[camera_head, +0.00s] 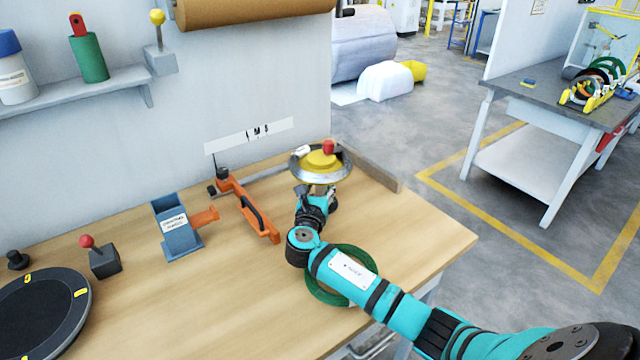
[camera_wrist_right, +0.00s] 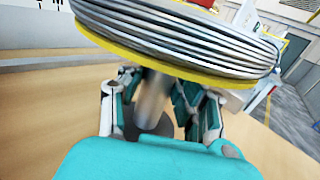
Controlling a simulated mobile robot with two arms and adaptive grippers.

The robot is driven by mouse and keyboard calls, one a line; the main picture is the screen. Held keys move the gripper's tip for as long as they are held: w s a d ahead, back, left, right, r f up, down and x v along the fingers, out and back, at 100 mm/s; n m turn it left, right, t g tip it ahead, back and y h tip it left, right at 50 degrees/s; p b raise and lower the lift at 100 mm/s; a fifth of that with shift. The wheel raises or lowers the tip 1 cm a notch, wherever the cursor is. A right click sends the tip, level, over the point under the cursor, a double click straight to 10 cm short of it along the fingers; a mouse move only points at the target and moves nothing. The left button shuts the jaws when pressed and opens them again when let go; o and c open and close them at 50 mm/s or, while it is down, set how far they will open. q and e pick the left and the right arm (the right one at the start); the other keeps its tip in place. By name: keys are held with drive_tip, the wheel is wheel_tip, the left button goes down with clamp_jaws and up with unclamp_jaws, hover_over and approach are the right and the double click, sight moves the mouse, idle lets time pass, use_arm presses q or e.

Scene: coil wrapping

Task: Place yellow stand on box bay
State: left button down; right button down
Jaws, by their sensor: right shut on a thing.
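The yellow stand (camera_head: 321,159) is at the back right of the wooden workbench, with a grey coil around its yellow top and a red piece above. In the right wrist view, the grey coil (camera_wrist_right: 185,38) sits over a yellow rim (camera_wrist_right: 130,47), above a metal post (camera_wrist_right: 151,100) and a round dark base (camera_wrist_right: 150,130). My right gripper (camera_head: 318,192) is shut on the post, below the coil; its fingers show on both sides of the post in the wrist view (camera_wrist_right: 158,105). I cannot tell whether the base touches the bench. No box bay can be made out clearly. My left gripper is out of view.
An orange clamp-like tool (camera_head: 247,211) and a blue holder (camera_head: 177,227) stand left of the stand. A low wooden edge (camera_head: 372,171) is right of it. A green ring (camera_head: 330,295) lies under my right arm. A dark turntable (camera_head: 45,310) is at front left.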

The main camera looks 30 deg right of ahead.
drive_tip(key=shift+r, duration=0.15)
drive_tip(key=c, duration=1.3)
unclamp_jaws()
drive_tip(key=shift+f, duration=0.2)
drive_tip(key=o, duration=0.4)
drive_tip(key=shift+s, duration=0.1)
drive_tip(key=shift+r, duration=0.1)
drive_tip(key=shift+a, duration=0.15)
drive_tip(key=v, duration=1.2)
drive_tip(key=shift+r, duration=0.1)
